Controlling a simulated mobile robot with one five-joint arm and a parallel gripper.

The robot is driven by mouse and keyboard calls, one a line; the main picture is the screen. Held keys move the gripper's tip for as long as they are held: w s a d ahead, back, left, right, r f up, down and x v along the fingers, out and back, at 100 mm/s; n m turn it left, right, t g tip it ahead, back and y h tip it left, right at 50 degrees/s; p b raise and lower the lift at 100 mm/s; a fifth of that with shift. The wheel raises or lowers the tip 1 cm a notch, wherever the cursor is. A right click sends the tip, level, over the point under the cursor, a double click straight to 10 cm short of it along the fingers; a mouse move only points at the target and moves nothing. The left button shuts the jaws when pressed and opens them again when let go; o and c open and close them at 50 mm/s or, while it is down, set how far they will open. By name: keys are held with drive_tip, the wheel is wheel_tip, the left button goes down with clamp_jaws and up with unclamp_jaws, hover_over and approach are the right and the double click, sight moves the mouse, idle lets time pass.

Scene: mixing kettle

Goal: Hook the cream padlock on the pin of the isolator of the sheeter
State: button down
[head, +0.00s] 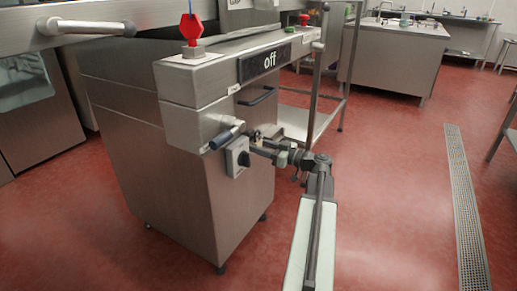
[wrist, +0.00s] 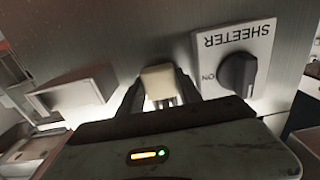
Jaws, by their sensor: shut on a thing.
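The isolator of the sheeter (head: 238,157) is a pale plate with a dark rotary knob on the steel machine's front. In the wrist view the isolator (wrist: 236,62) appears upside down at the upper right, with "SHEETER" and "ON" on it. I cannot make out its pin. My gripper (wrist: 162,100) is shut on the cream padlock (wrist: 159,82), left of the isolator in the wrist view. The padlock appears apart from the plate; its shackle is not clearly visible. In the head view my gripper (head: 262,145) is just right of the isolator, and the padlock is too small to tell.
A blue-grey lever (head: 226,137) juts out just above the isolator. A steel table (head: 295,121) stands behind. Red floor lies open to the right.

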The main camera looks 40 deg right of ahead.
drive_tip(key=shift+w+f+b, duration=0.2)
drive_tip(key=shift+f+b, duration=0.25)
drive_tip(key=shift+f, duration=0.05)
idle(0.4)
drive_tip(key=c, duration=0.7)
unclamp_jaws()
drive_tip(key=o, duration=0.4)
drive_tip(key=shift+o, duration=0.2)
drive_tip(key=v, duration=0.6)
drive_tip(key=shift+s, duration=0.35)
